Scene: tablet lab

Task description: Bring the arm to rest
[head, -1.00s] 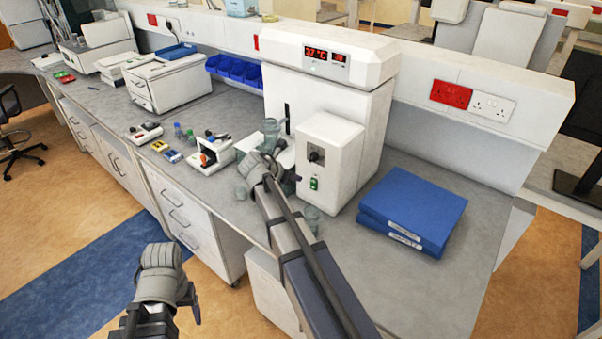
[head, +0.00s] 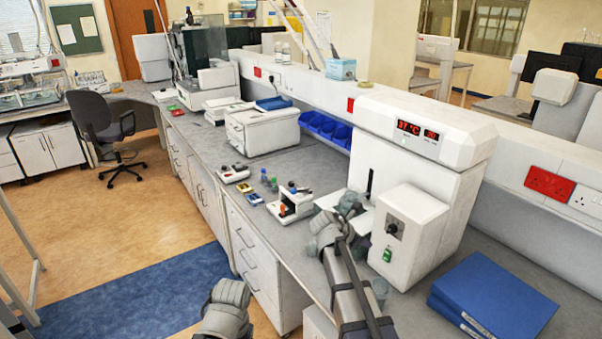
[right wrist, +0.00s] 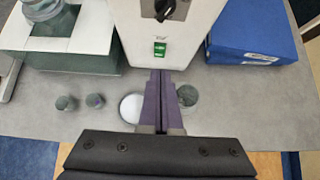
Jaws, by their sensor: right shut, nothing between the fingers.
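My right gripper (right wrist: 160,75) is shut and empty in the right wrist view, its two dark fingers together. It points at the front of the white machine (right wrist: 160,45) with the green switch, above the grey bench. Glass vessels stand on either side of the fingers, a pale one (right wrist: 131,107) to the left and a darker one (right wrist: 187,95) to the right. In the head view my right arm reaches over the bench edge beside the machine, and its fingers are hard to make out. Of my left arm only grey links show at the bottom; its gripper is out of view.
The machine with the red display (head: 417,131) stands close to my right arm. Blue binders (head: 493,299) lie to its right. A small white rack (head: 295,204) and coloured items are to the left. Two small round items (right wrist: 80,101) stand on the bench. Floor (head: 110,235) is open at left.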

